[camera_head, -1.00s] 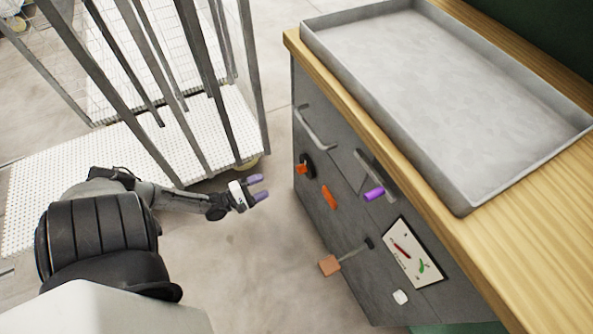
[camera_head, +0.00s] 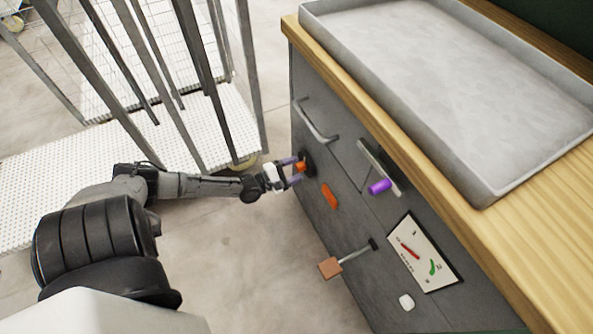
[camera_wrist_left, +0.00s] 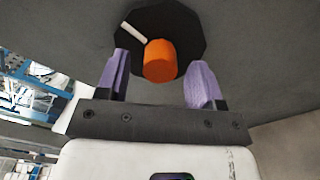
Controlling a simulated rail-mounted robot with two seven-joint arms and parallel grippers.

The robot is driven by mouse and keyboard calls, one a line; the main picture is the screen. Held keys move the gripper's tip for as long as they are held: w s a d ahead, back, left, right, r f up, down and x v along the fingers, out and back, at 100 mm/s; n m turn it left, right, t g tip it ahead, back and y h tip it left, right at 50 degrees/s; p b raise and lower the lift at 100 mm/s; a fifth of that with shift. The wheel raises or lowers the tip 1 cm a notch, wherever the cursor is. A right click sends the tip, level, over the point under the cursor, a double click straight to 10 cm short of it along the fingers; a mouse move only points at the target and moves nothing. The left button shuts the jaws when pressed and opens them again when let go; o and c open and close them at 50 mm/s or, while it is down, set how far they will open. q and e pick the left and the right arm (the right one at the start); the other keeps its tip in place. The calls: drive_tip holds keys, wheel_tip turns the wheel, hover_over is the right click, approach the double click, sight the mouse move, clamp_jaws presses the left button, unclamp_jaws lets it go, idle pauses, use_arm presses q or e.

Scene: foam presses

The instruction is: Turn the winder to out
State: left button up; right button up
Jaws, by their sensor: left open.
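An orange knob (camera_head: 301,167) on a black disc (camera_head: 309,160) sits on the grey cabinet front, likely the winder. In the left wrist view the orange knob (camera_wrist_left: 160,61) stands out from the black disc (camera_wrist_left: 184,28), which has a white mark at its upper left. My left gripper (camera_head: 296,171) is open at the knob. Its purple fingers (camera_wrist_left: 160,70) lie to either side of the knob, with gaps left and right. No lettering by the disc can be read. My right gripper is not in view.
The cabinet front also carries an orange handle (camera_head: 329,195), a purple grip (camera_head: 380,187), a lever with a brown block (camera_head: 330,267), a gauge plate (camera_head: 424,252) and a bar handle (camera_head: 316,124). A metal tray (camera_head: 390,103) tops the bench. A barred cart (camera_head: 259,100) stands left.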

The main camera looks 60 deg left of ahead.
use_arm(q)
drive_tip(key=shift+w, duration=0.5)
drive_tip(key=c, duration=0.9)
